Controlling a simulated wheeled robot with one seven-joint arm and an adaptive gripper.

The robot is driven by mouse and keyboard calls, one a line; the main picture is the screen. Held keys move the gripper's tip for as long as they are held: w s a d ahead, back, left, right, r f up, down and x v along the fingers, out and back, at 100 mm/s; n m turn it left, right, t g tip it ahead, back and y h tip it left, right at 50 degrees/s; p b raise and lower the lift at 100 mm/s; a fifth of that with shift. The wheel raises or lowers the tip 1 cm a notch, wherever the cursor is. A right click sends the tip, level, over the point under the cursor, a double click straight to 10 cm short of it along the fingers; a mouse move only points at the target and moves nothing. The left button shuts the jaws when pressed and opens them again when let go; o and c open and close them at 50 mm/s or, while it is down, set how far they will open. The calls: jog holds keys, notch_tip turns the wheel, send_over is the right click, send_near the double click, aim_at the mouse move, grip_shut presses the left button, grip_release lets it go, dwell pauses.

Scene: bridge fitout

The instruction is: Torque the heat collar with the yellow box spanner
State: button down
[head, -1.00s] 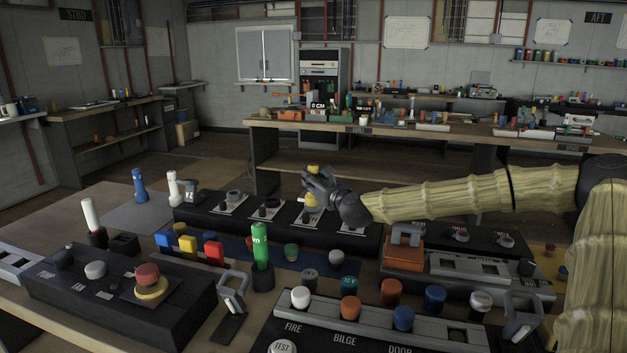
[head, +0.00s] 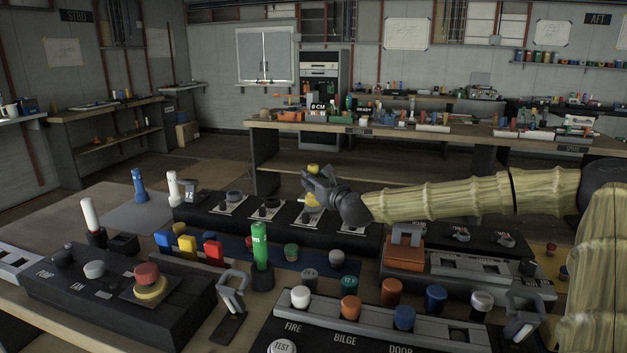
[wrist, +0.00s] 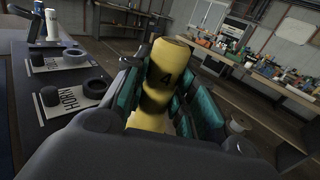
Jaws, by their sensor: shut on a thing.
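The spanner's yellow top (head: 313,168) shows above the fingers. Its lower end is at the panel's third plate from the left, and I cannot tell whether it sits around a collar there. The heat label cannot be read, so I cannot tell which collar is the heat collar.
Dark collars (head: 234,196) on white plates line the panel to the left; one plate reads HORN (wrist: 75,95). A green cylinder (head: 260,247) stands upright in front. An orange block (head: 402,252) is to the right. Coloured knobs crowd the front.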

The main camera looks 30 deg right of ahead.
aim_at(313, 165)
jog(key=shift+f+b, duration=0.4)
jog(key=shift+b, duration=0.4)
dwell(1.9)
jog(key=shift+r+b, duration=0.1)
jog(key=shift+b, duration=0.7)
dwell(2.5)
jog(key=shift+r, duration=0.15)
dwell(0.3)
jog(key=shift+r+p, duration=1.4)
jog(key=shift+r, duration=1.55)
